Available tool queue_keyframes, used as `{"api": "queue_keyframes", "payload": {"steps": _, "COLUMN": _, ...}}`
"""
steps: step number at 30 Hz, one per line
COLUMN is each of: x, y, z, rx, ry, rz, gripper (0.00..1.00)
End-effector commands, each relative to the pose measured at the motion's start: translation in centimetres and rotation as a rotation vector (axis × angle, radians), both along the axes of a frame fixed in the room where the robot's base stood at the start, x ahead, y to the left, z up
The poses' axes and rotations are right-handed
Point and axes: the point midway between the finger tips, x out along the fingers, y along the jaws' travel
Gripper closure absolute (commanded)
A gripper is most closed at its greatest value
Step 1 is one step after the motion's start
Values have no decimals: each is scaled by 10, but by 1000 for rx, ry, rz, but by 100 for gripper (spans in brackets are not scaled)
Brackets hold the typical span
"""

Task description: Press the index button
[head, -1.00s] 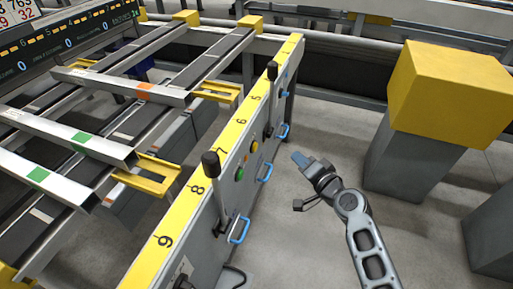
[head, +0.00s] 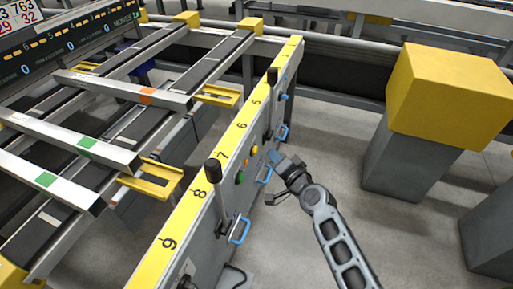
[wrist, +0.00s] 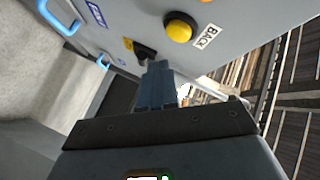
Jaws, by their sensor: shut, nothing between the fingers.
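A grey control panel (head: 228,190) with a yellow numbered top edge runs along the runout table. On its face are a green button (head: 240,178) and a yellow-orange button (head: 254,150). In the wrist view a round yellow button (wrist: 179,27) sits next to a label reading BACK. No label that clearly reads index is legible, so I cannot tell which button that is. My gripper (head: 275,157) is shut and empty, close to the panel face beside a blue handle. Its blue-grey fingers (wrist: 158,68) point toward the panel below the BACK button; contact is not clear.
Black-knobbed levers (head: 213,168) and blue handles (head: 239,231) stick out from the panel near my gripper. A yellow-topped grey post (head: 445,95) stands to the right.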

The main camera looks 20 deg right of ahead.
Motion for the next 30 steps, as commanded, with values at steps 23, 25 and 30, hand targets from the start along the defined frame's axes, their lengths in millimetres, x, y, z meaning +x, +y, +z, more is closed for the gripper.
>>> {"api": "queue_keyframes", "payload": {"steps": 23, "x": 10, "y": 14, "z": 0, "rx": 0, "ry": -1, "rz": -1, "gripper": 100}}
{"api": "queue_keyframes", "payload": {"steps": 25, "x": 10, "y": 14, "z": 0, "rx": 0, "ry": -1, "rz": -1, "gripper": 100}}
{"api": "queue_keyframes", "payload": {"steps": 30, "x": 10, "y": 14, "z": 0, "rx": 0, "ry": -1, "rz": -1, "gripper": 100}}
